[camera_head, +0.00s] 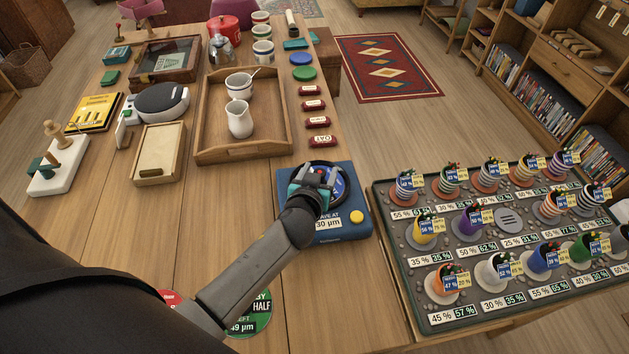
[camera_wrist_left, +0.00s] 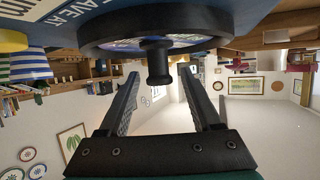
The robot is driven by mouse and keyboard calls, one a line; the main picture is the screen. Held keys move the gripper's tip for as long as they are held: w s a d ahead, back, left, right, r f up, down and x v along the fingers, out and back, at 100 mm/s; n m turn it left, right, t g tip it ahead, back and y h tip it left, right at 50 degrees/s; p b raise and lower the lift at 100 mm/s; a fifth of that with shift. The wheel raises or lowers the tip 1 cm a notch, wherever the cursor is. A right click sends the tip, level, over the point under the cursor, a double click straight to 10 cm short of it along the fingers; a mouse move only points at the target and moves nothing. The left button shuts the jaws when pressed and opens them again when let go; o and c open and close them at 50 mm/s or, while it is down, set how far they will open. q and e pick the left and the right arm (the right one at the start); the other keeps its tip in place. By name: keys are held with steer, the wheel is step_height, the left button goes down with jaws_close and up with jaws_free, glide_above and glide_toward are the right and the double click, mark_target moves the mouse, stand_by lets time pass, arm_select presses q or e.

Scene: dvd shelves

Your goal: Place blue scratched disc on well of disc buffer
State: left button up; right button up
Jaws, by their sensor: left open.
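The disc buffer (camera_head: 345,228) is a blue box on the wooden table, with white lettering and a yellow button (camera_head: 357,216). A blue disc (camera_head: 339,186) shows in its round dark well, partly hidden by my gripper. My left gripper (camera_head: 318,178) is over the well, open and empty. In the left wrist view, the buffer's black ring (camera_wrist_left: 215,22) has a knobbed part (camera_wrist_left: 157,62) in front of it. The open fingers (camera_wrist_left: 158,78) point at this knob, one on each side, with gaps. A bluish surface (camera_wrist_left: 130,44) shows inside the ring. My right gripper is not in view.
A green disc (camera_head: 262,325) and a red disc (camera_head: 168,296) lie partly under my left arm. A wooden tray (camera_head: 245,152) with white vessels stands behind. A dark tray (camera_head: 400,265) of several labelled pots stands at right. Several dark red bars (camera_head: 318,122) lie behind the buffer.

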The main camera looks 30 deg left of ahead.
arm_select(q)
steer(key=p+v, duration=0.1)
steer(key=v, duration=1.1)
steer(key=shift+d+p, duration=0.1)
steer(key=shift+p, duration=0.2)
steer(key=shift+c, duration=0.2)
